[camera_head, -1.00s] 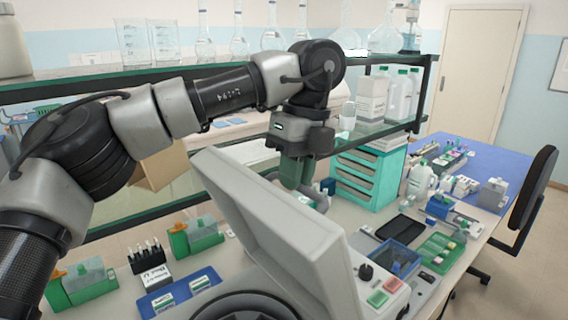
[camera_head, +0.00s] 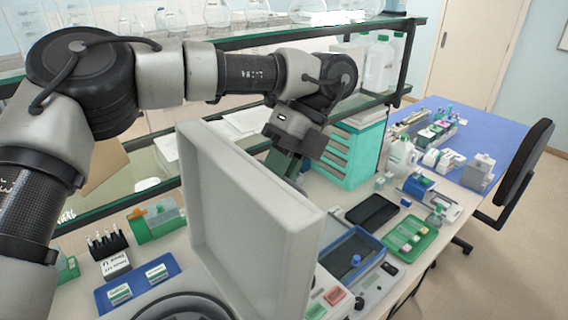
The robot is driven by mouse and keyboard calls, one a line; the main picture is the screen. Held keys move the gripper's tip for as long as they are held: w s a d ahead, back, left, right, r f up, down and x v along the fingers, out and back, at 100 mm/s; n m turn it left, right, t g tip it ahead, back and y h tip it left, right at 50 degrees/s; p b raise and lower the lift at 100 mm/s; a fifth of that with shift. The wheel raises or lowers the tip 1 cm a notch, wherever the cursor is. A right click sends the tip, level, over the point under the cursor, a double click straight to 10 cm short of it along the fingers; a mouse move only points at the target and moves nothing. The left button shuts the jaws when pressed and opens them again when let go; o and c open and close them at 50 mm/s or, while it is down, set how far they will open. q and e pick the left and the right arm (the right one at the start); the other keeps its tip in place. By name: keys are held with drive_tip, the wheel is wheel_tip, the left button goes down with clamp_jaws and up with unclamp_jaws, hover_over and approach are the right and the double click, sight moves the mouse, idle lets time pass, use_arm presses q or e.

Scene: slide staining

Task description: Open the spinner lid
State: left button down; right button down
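The spinner lid (camera_head: 240,215) is a thick light-grey panel, and it stands raised, close to upright, in the lower middle of the head view. Below it, the spinner's round dark bowl (camera_head: 180,305) shows at the bottom edge, partly cut off. The spinner's panel with a red and a green button (camera_head: 337,296) shows at the lid's lower right. My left arm reaches across from the left, over the lid's top edge. My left gripper (camera_head: 284,164) points down behind the lid; its fingertips are partly hidden, so its opening and any contact are unclear. My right gripper is not in view.
Left of the spinner are a blue tray (camera_head: 140,283), a black rack (camera_head: 107,243) and a green box (camera_head: 155,222). To the right are a dark-blue tray (camera_head: 352,256) and a green tray (camera_head: 408,236). A teal drawer unit (camera_head: 352,152) and glass shelf stand behind.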

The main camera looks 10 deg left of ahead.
use_arm(q)
drive_tip(key=shift+s+f, duration=0.1)
drive_tip(key=shift+f, duration=0.35)
drive_tip(key=c, duration=1.3)
unclamp_jaws()
drive_tip(key=shift+o, duration=0.9)
drive_tip(key=shift+r, duration=0.1)
drive_tip(key=shift+a+r, duration=0.1)
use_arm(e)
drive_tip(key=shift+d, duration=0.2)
use_arm(q)
drive_tip(key=v, duration=0.7)
drive_tip(key=shift+w+r, duration=0.15)
drive_tip(key=shift+w, duration=0.1)
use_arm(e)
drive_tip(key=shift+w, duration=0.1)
